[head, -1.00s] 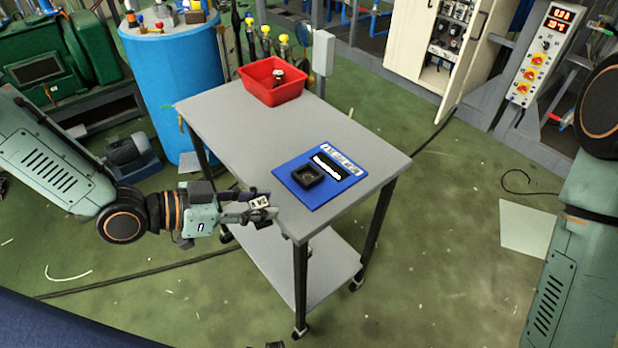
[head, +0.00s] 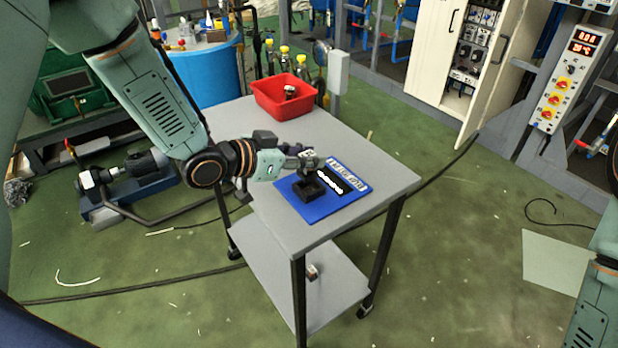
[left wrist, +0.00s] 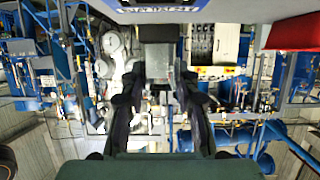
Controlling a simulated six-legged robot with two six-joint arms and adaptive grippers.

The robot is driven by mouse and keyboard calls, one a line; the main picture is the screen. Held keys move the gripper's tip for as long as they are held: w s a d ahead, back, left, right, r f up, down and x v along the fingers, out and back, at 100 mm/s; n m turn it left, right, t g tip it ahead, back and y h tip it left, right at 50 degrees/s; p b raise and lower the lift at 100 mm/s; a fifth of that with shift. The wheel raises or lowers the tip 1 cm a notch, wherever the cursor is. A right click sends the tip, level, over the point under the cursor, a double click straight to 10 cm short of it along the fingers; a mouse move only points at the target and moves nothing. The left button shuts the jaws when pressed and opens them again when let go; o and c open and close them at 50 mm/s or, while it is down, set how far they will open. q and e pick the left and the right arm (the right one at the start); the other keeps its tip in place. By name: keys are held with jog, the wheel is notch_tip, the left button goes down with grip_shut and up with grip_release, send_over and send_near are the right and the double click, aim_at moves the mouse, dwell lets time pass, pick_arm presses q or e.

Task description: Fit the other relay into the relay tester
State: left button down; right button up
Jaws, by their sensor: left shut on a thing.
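The relay tester is a blue board (head: 326,208) on the grey table, with a square black socket (head: 309,191) and a white label strip. My left gripper (head: 304,157) is above the socket, shut on a small relay (head: 310,160). The relay is partly hidden by the fingers; I cannot tell whether it touches the socket. In the left wrist view the fingers (left wrist: 160,100) reach forward on both sides of a grey block, the held relay (left wrist: 158,55). Another relay-like piece (head: 290,92) stands in the red bin (head: 270,100). My right gripper is out of view.
The grey table (head: 365,165) has free room to the right of the board and behind it. A small brownish thing (head: 312,271) lies on the lower shelf (head: 285,285). A blue drum (head: 205,75) stands behind the table on the left.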

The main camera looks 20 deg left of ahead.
aim_at(301, 171)
pick_arm(q)
jog(key=shift+s+a+f, duration=0.15)
jog(key=shift+a+f, duration=0.1)
jog(key=shift+a, duration=0.05)
jog(key=shift+f, duration=0.25)
jog(key=shift+d+f+b, duration=0.25)
jog(key=shift+d+f, duration=0.15)
jog(key=shift+f, duration=0.25)
jog(key=shift+d+f+b, duration=0.25)
jog(key=shift+d+f, duration=0.1)
jog(key=shift+f, duration=0.6)
jog(key=shift+s+a, duration=0.15)
jog(key=shift+a, duration=0.25)
jog(key=c, duration=1.3)
grip_release()
jog(key=shift+c, duration=0.2)
jog(key=o, duration=0.3)
jog(key=shift+w+d, duration=0.1)
jog(key=shift+w, duration=0.2)
jog(key=shift+o, duration=0.2)
jog(key=shift+d, duration=0.1)
jog(key=shift+s+r, duration=0.15)
jog(key=shift+s+a+r, duration=0.2)
jog(key=shift+s+a, duration=0.05)
jog(key=shift+a, duration=0.3)
jog(key=p+v, duration=0.2)
jog(key=v, duration=0.4)
jog(key=shift+d+r, duration=0.1)
jog(key=shift+p+v, duration=1.45)
jog(key=shift+v, duration=0.9)
